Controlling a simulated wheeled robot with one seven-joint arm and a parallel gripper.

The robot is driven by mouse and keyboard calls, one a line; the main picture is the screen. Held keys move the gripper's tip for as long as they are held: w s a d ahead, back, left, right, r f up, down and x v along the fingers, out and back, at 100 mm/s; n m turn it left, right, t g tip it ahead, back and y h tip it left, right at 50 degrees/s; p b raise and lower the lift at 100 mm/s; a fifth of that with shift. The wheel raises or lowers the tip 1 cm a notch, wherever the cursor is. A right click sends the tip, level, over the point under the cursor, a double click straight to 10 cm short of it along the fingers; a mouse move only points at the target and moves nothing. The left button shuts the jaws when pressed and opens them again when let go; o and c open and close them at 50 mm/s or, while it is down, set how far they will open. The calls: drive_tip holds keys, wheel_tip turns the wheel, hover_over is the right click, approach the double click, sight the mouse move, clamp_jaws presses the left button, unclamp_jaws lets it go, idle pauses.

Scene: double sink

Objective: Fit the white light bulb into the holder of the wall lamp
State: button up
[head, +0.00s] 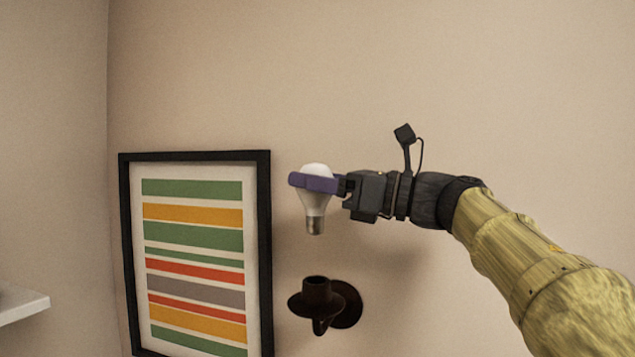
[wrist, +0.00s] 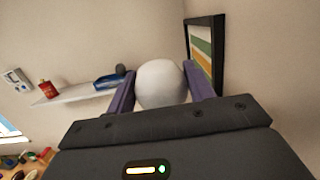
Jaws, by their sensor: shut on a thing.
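The white light bulb (head: 314,210) is upright in the head view, with its metal screw base pointing down. My gripper (head: 313,183) is shut on its round upper part with purple fingers. The wrist view shows the bulb's white dome (wrist: 160,83) between the two fingers (wrist: 163,90). The dark brown wall lamp (head: 345,303) is fixed to the wall below the bulb. Its holder (head: 317,291) is a cup that opens upward over a round dish. The bulb's base is above the holder, with a clear gap between them. The inside of the holder is hidden.
A black-framed striped picture (head: 265,250) hangs on the wall just left of the bulb and lamp. A white shelf (head: 22,304) juts in at the lower left. In the wrist view, the shelf (wrist: 75,94) carries a red item (wrist: 48,89) and a blue item (wrist: 108,81).

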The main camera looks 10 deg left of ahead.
sight(318, 235)
drive_tip(key=shift+w+d+f+b, duration=0.15)
drive_tip(key=shift+w+f+b, duration=0.05)
drive_tip(key=shift+f+b, duration=0.7)
drive_tip(key=shift+b, duration=0.05)
drive_tip(key=shift+s+a+f+b, duration=0.1)
drive_tip(key=shift+s+f+b, duration=0.1)
drive_tip(key=shift+f+b, duration=0.3)
drive_tip(key=shift+s+a+f+b, duration=0.1)
drive_tip(key=shift+s+f+b, duration=0.05)
drive_tip(key=shift+f+b, duration=0.3)
drive_tip(key=shift+w+d+f+b, duration=0.1)
drive_tip(key=shift+w+f+b, duration=0.1)
drive_tip(key=shift+f+b, duration=0.35)
drive_tip(key=shift+w+f+b, duration=0.15)
drive_tip(key=shift+f+b, duration=0.3)
drive_tip(key=shift+b, duration=0.15)
drive_tip(key=shift+s, duration=0.25)
drive_tip(key=shift+w, duration=0.1)
drive_tip(key=shift+b, duration=0.8)
drive_tip(key=shift+f+b, duration=2.05)
drive_tip(key=shift+b, duration=0.15)
